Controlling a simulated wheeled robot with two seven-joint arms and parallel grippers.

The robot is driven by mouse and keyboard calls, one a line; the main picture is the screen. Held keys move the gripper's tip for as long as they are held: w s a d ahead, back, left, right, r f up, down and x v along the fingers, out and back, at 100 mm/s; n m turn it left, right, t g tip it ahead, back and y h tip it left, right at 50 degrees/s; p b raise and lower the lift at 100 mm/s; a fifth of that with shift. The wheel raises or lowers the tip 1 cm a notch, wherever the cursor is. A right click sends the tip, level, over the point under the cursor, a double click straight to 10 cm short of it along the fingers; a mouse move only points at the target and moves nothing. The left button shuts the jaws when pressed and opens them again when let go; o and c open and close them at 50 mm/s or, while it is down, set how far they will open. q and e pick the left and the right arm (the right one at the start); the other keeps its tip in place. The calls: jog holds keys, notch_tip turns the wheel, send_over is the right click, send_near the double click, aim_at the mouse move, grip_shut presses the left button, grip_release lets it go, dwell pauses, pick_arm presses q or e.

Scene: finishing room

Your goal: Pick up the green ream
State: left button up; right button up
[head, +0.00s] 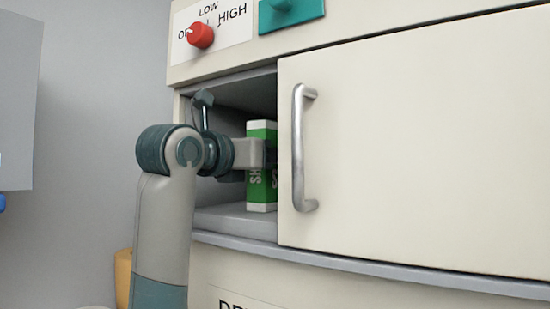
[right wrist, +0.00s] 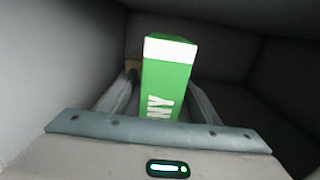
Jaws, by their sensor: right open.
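The green ream (head: 262,185), with white ends and white lettering, stands upright on the floor of the open compartment (head: 235,220). Its right side meets the edge of the cream door in the head view. My right gripper (right wrist: 163,88) reaches into the compartment. In the right wrist view its jaws are open, one on each side of the ream (right wrist: 168,75). I cannot tell whether either finger touches it. In the head view the gripper partly covers the ream, and its fingertips are hard to make out. My left gripper is not in view.
The cream door (head: 420,150) with a metal handle (head: 300,150) covers the compartment's right part. Above are a red knob (head: 201,35) and a teal block (head: 290,12). Compartment walls surround the gripper closely. A small tan thing (right wrist: 132,64) shows behind the left finger.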

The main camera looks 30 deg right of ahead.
jog(key=shift+w+d, duration=0.3)
jog(key=shift+d, duration=0.35)
jog(key=shift+a, duration=0.1)
grip_shut()
